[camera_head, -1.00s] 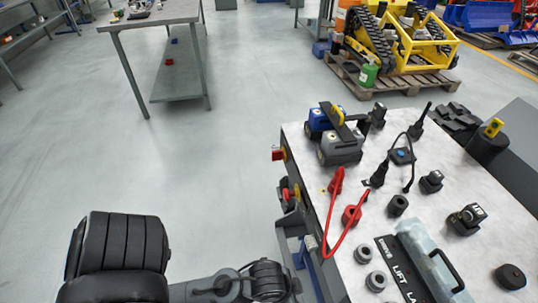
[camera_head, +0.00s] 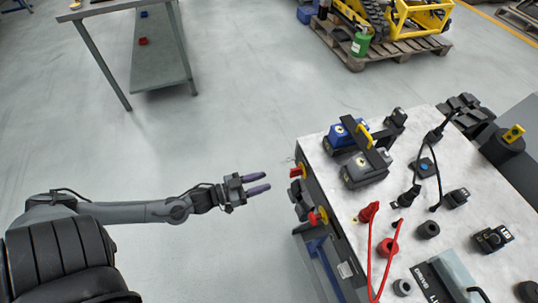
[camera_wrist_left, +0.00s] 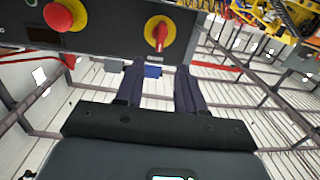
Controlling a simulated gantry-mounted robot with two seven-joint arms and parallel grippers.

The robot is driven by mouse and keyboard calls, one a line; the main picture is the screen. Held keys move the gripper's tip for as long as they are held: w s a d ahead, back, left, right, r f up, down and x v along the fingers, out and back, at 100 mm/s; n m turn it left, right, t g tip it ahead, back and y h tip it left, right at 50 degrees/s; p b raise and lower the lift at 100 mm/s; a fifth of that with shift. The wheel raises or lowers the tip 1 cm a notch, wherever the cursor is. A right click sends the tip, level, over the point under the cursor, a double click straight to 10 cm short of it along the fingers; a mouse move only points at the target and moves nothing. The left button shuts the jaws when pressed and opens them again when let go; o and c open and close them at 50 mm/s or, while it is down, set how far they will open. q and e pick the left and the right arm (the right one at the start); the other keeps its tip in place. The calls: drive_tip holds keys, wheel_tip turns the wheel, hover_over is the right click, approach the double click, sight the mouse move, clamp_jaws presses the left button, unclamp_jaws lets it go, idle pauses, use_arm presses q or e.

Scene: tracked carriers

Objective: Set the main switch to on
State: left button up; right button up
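The main switch is a red rotary handle on a yellow disc (camera_wrist_left: 158,33) on the dark side panel of the bench. Its handle stands roughly upright in the left wrist view, slightly tilted. In the head view the switch (camera_head: 297,172) sticks out from the bench's left side. My left gripper (camera_head: 258,183) is open and empty, its fingers pointing at the panel, with a gap to the switch. In the left wrist view the fingers (camera_wrist_left: 159,78) appear below the switch, one on each side. My right gripper is not in view.
A red mushroom button on yellow (camera_wrist_left: 60,15) sits on the same panel; it shows nearer in the head view (camera_head: 315,217). The bench top (camera_head: 345,205) carries blue and grey blocks, cables and black parts.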

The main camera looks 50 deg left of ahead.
sight(291, 171)
use_arm(q)
drive_tip(key=b+x, duration=0.4)
drive_tip(key=x, duration=0.6)
drive_tip(key=shift+r+h, duration=0.3)
drive_tip(key=shift+r, duration=0.3)
clamp_jaws()
